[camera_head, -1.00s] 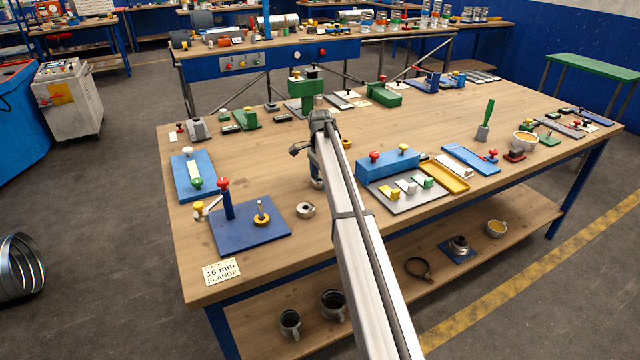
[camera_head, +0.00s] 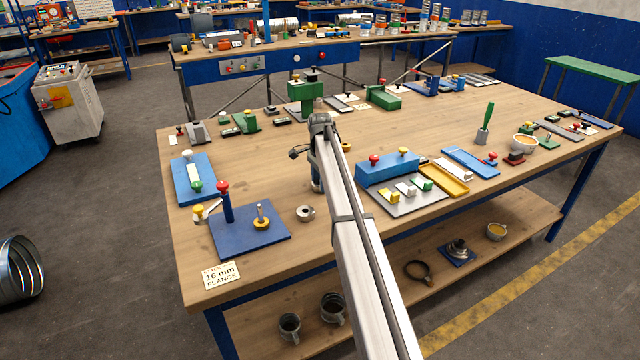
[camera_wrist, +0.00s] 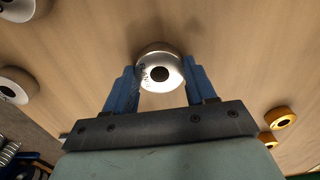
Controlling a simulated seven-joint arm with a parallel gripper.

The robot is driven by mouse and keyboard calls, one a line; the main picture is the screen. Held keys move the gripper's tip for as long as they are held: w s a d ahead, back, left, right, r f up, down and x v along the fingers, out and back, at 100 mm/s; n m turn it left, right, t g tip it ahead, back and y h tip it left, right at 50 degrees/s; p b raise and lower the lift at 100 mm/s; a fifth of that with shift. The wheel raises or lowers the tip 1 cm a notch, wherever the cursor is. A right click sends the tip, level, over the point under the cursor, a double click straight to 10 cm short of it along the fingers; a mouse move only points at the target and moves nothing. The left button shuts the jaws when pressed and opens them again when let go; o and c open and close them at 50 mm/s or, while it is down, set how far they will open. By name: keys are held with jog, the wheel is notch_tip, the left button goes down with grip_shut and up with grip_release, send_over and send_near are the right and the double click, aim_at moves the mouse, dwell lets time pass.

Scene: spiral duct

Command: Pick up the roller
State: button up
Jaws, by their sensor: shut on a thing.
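The roller (camera_wrist: 160,70) is a short silver-grey cylinder with a dark round hole in its end face and small dark marks on that face. It shows at the top middle of the wrist view. My gripper (camera_wrist: 161,82) is shut on it, with one blue finger on each side. A dark shadow lies on the wood close to the roller; I cannot tell whether it touches the table. In the head view my gripper (camera_head: 317,186) points down over the workbench (camera_head: 350,217), and my arm hides most of the held roller.
A similar grey ring (camera_head: 305,213) lies left of my gripper. A blue plate (camera_head: 235,240) carries a post and a yellow ring. A blue block (camera_head: 388,168) and grey plate (camera_head: 405,205) stand close on the right. Yellow rings (camera_wrist: 280,118) show in the wrist view.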

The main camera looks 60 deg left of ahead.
jog(key=s+a+r, duration=0.1)
jog(key=s+r, duration=0.5)
jog(key=r, duration=0.5)
jog(key=s+d+r+n, duration=0.2)
jog(key=s+d, duration=0.1)
jog(key=s, duration=0.9)
jog(key=shift+m, duration=0.4)
jog(key=s+d, duration=0.3)
jog(key=d, duration=0.2)
jog(key=s+d+r, duration=0.1)
jog(key=s+d, duration=0.1)
jog(key=shift+s+d, duration=0.3)
jog(key=shift+d, duration=0.1)
jog(key=shift+f+m, duration=0.1)
jog(key=shift+m, duration=0.5)
jog(key=shift+f, duration=0.1)
jog(key=shift+f, duration=1.75)
jog(key=shift+f, duration=1.7)
